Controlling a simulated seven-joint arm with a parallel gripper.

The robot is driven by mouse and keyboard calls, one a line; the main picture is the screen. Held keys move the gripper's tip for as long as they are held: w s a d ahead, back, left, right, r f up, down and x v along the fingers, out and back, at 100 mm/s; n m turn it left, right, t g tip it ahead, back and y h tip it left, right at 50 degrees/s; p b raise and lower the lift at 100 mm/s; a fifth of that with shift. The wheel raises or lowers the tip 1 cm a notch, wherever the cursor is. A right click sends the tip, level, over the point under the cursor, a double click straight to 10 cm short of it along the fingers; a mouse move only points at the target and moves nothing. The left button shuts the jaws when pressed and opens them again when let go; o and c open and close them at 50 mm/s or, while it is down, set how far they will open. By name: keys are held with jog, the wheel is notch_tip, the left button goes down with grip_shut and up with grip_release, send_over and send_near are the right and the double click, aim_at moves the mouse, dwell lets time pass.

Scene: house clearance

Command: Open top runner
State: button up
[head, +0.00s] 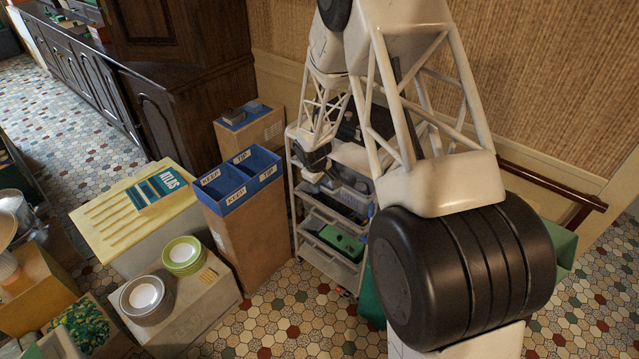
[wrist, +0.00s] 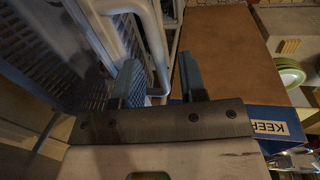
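The white trolley (head: 297,205) stands against the wall beside the brown cabinet box, with several pull-out wire runners. An upper runner (head: 349,213) holds grey and blue items and is partly hidden by my arm. I cannot tell for certain which one is the top runner. My gripper (head: 314,172) is at the trolley's upper left front. In the wrist view my gripper (wrist: 159,78) is open, with two blue-grey fingers apart. White tubing of the trolley (wrist: 154,45) shows between and beyond the fingers; contact cannot be told.
A lower runner holds a green item (head: 341,240). A tall brown box with blue KEEP and TIP trays (head: 240,180) stands close left of the trolley. Bowls (head: 183,256) sit on a carton at front left. Tiled floor (head: 290,320) is free in front.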

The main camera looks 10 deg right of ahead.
grip_shut()
jog(key=shift+s+a, duration=0.1)
dwell(0.4)
jog(key=s+a, duration=1.7)
jog(key=s, duration=0.1)
jog(key=shift+a, duration=0.4)
jog(key=shift+f, duration=0.1)
grip_release()
jog(key=shift+w, duration=0.1)
notch_tip(320, 180, up, 8)
jog(key=s+a, duration=0.1)
